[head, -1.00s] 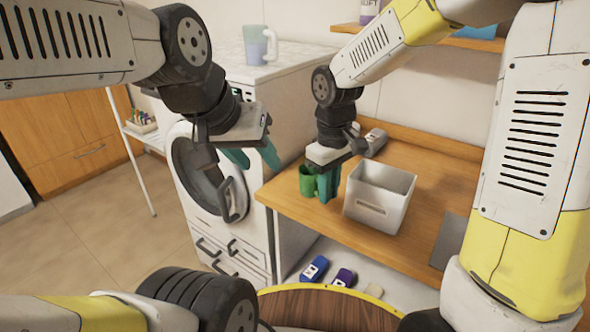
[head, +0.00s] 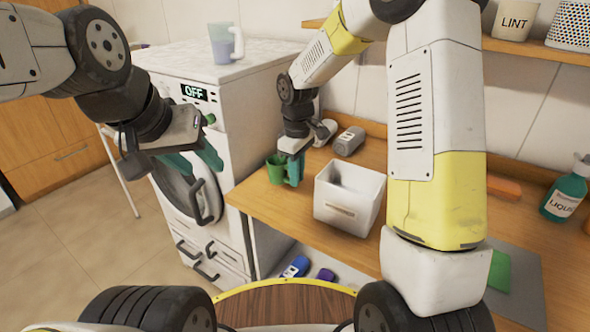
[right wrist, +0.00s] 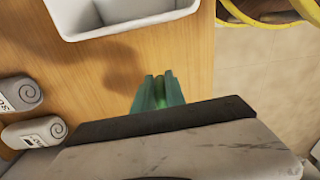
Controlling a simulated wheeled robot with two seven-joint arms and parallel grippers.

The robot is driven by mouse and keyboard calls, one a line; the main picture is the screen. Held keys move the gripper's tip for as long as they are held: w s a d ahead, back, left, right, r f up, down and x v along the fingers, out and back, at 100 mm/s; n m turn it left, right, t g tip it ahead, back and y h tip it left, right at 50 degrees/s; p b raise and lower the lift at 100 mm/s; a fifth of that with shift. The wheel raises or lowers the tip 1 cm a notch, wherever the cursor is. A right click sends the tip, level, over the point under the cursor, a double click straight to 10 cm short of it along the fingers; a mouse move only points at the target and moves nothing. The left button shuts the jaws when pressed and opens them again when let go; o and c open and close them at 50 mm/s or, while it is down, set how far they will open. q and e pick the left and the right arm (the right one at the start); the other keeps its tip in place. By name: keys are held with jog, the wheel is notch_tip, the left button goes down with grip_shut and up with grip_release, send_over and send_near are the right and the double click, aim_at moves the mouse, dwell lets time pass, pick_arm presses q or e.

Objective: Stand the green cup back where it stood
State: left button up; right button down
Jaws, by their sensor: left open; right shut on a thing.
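The green cup (head: 275,171) is at the left end of the wooden counter (head: 264,207), near the washing machine. My right gripper (head: 294,172) is shut on it from the right side, with teal fingers pointing down. In the right wrist view the fingers (right wrist: 158,92) close on a green part, and the rest of the cup is hidden. I cannot tell whether the cup's base touches the counter. My left gripper (head: 193,162) is open and empty, in front of the washing machine door, well left of the cup.
A white bin (head: 349,205) stands just right of the cup. Rolled grey items (head: 348,141) lie behind it. The washing machine (head: 160,205) carries a pale blue mug (head: 222,45). A liquid bottle (head: 566,190) and a green sponge (head: 499,270) are at right. Bottles (head: 297,267) lie below the counter.

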jog(key=shift+w+d+f, duration=0.1)
jog(key=shift+w+d, duration=0.05)
jog(key=shift+w, duration=0.4)
jog(key=shift+w+d+f, duration=0.1)
jog(key=shift+w, duration=0.4)
jog(key=shift+f, duration=1.65)
jog(key=shift+f, duration=0.15)
jog(key=c, duration=1.4)
grip_release()
